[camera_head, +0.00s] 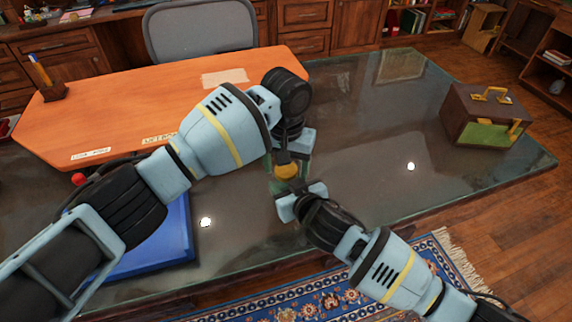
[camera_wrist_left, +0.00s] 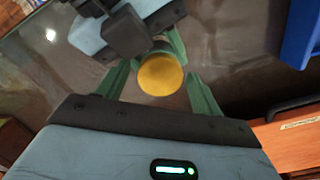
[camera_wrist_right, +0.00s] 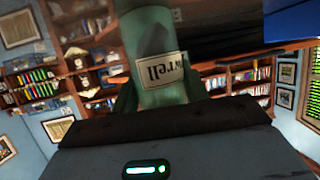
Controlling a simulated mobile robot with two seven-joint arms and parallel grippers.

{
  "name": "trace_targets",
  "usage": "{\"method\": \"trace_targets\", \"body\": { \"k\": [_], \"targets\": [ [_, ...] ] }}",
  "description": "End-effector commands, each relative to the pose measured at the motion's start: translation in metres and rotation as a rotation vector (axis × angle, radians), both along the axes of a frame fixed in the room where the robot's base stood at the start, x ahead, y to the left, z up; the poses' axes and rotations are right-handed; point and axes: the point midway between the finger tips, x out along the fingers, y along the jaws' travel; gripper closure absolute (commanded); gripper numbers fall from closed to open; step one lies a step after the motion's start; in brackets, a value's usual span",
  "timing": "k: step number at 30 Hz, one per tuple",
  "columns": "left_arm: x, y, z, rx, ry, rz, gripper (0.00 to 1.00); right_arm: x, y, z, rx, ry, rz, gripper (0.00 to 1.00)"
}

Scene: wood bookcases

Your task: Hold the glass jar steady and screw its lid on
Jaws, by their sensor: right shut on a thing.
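The yellow round lid (camera_head: 287,171) shows top-on in the left wrist view (camera_wrist_left: 160,75) and sits over the jar's mouth; whether it is seated cannot be told. My left gripper (camera_wrist_left: 160,80) is open above it, one finger on each side with small gaps. The glass jar (camera_wrist_right: 158,50), greenish with a white lettered label, is between the fingers of my right gripper (camera_wrist_right: 157,98), which is shut on it from the side. In the head view the jar is mostly hidden behind the lid and my right gripper (camera_head: 300,200).
The jar is held over the dark glass desk top (camera_head: 380,130). A blue flat thing (camera_head: 160,245) lies at the left front, partly under my left arm. An orange board (camera_head: 110,110) lies behind. A brown case (camera_head: 485,115) stands at the right. The desk's right part is mostly clear.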

Motion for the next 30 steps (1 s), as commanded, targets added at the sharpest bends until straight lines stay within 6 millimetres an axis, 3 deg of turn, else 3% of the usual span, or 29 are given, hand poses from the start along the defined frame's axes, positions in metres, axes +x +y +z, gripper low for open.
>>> {"method": "trace_targets", "body": {
  "k": [9, 21, 30],
  "targets": [
    [0.0, 0.0, 0.003, 0.0, -0.001, 0.001, 0.31, 0.0, 0.0, 0.0, 0.0, 0.001, 0.0, 1.0],
    [0.0, 0.0, 0.043, 0.0, -0.001, 0.001, 0.31, 0.0, 0.0, -0.001, 0.0, 0.001, 0.0, 1.0],
    [0.0, 0.0, 0.045, 0.0, -0.001, 0.001, 0.32, 0.0, 0.0, 0.0, 0.0, 0.001, 0.0, 1.0]
  ]
}}
